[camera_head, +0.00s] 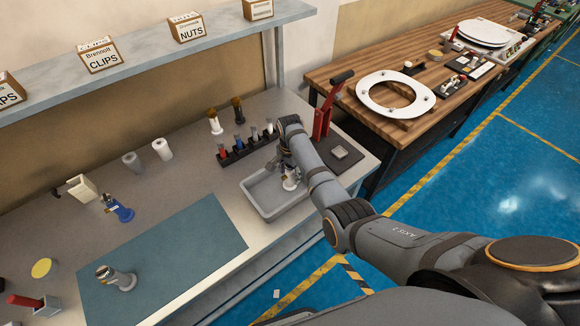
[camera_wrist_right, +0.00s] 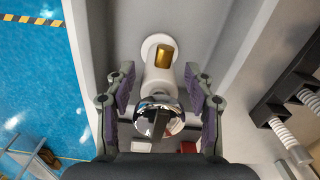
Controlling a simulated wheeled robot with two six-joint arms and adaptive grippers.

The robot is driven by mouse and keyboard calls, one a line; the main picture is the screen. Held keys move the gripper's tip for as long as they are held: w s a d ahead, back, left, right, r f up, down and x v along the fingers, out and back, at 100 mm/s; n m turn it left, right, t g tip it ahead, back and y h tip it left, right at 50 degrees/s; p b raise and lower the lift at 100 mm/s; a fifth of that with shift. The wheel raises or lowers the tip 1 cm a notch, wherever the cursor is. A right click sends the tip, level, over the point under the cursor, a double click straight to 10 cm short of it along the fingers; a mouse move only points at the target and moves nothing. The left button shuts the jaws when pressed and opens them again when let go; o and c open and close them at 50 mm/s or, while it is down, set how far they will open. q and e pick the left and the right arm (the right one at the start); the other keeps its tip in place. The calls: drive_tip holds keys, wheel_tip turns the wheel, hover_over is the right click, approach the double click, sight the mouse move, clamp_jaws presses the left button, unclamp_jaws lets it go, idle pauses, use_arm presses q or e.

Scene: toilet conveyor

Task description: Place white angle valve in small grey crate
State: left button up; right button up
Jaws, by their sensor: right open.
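The small grey crate (camera_head: 262,206) stands near the right front of the grey workbench. The white angle valve (camera_head: 290,183) shows inside it, partly hidden by my right gripper (camera_head: 288,166). In the wrist view the valve (camera_wrist_right: 160,86) has a white body, a brass end and a chrome knob. It lies between the two fingers of my right gripper (camera_wrist_right: 161,92), with gaps on both sides. The fingers are open and reach down over the crate (camera_wrist_right: 235,75). Whether the valve rests fully on the crate floor is hard to tell. My left gripper is not in view.
A black rack (camera_head: 245,148) of coloured tools stands behind the crate. A red lever press (camera_head: 325,115) is to its right.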

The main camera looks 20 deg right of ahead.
wheel_tip(320, 180, up, 11)
drive_tip(key=shift+f+b, duration=0.15)
drive_tip(key=shift+b, duration=0.7)
drive_tip(key=shift+r, duration=0.6)
